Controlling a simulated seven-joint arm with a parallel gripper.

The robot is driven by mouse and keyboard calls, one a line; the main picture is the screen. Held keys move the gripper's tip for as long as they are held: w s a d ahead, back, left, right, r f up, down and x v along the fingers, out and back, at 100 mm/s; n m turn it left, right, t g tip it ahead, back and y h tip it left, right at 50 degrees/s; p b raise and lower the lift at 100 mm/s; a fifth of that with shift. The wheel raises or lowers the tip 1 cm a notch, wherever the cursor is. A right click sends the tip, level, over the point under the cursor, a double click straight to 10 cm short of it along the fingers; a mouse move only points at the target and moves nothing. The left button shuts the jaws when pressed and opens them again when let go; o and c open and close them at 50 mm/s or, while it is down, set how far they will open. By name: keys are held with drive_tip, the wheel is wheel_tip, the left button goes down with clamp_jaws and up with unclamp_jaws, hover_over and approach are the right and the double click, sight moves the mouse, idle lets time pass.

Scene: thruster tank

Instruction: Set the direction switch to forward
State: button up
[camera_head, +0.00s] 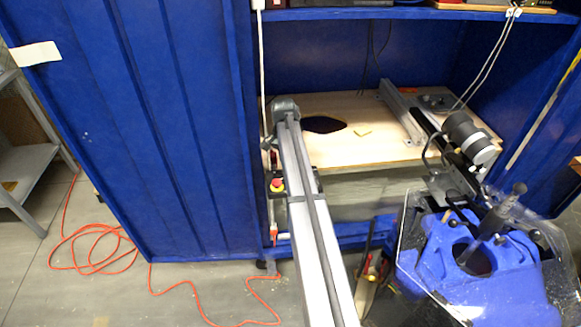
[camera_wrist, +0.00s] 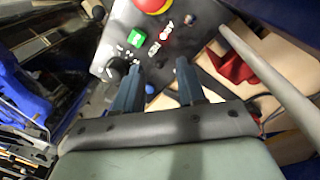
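In the wrist view, my gripper (camera_wrist: 160,64) has its two dark fingers apart, with nothing held between them. They point at a grey control panel (camera_wrist: 120,30). A black rotary knob (camera_wrist: 116,69) is on the panel, just left of the left fingertip; its pointer position and label are too small to read, and I cannot tell if it is the direction switch. The panel also has a green button (camera_wrist: 137,38), a red mushroom button (camera_wrist: 153,4) and small white lettering. In the head view, the red button (camera_head: 277,185) shows beside a silver beam; the knob cannot be made out.
The silver beam (camera_head: 312,230) runs up to a wooden shelf (camera_head: 350,150) in a blue cabinet (camera_head: 180,120). A clear-walled tank (camera_head: 405,250) with blue parts stands right. An orange cable (camera_head: 95,262) lies on the floor. A pale bar (camera_wrist: 265,75) crosses right of my fingers.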

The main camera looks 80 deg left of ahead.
drive_tip(key=shift+w+d+f, duration=0.1)
drive_tip(key=shift+f, duration=1.05)
clamp_jaws()
